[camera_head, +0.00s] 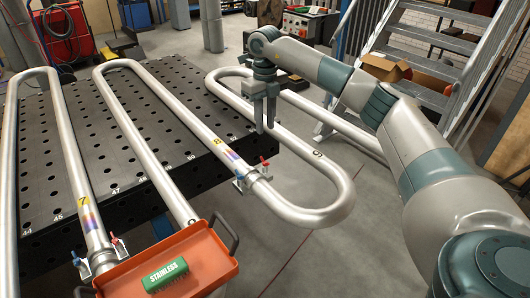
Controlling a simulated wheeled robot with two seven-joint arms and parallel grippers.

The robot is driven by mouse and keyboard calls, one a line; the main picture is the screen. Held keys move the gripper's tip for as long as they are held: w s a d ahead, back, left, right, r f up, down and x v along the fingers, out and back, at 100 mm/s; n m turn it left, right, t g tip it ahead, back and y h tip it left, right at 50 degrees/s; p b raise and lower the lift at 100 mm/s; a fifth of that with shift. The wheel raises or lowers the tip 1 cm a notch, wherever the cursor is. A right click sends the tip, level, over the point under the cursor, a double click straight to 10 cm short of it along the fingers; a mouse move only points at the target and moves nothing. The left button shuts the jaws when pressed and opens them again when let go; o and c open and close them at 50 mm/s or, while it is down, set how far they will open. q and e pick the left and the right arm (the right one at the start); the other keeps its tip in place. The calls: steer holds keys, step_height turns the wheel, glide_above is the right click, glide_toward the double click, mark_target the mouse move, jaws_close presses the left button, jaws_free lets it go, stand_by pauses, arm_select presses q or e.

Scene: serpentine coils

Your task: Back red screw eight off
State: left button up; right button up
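The pipe marked 8 (216,141) runs toward me across the dark table. A clamp (254,176) sits around it near the table edge, with a red screw (264,161) on its right and a blue screw (238,182) on its left. My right gripper (265,128) points down above and behind that clamp, apart from the red screw. Its two fingers show a narrow gap with nothing between them. Pipe 7 (83,200) carries a similar clamp (101,260), with its own red screw (114,239) and blue screw (76,259). My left gripper is not in view.
An orange tray (215,262) with dark handles holds a green STAINLESS block (166,275) at the front. The perforated black table (120,165) lies under the pipe coils. A pipe bend (325,215) juts past the table edge. Metal stairs (440,50) stand behind my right arm.

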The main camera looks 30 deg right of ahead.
mark_target(265, 162)
step_height(265, 162, down, 13)
steer(key=p, duration=0.4)
jaws_close()
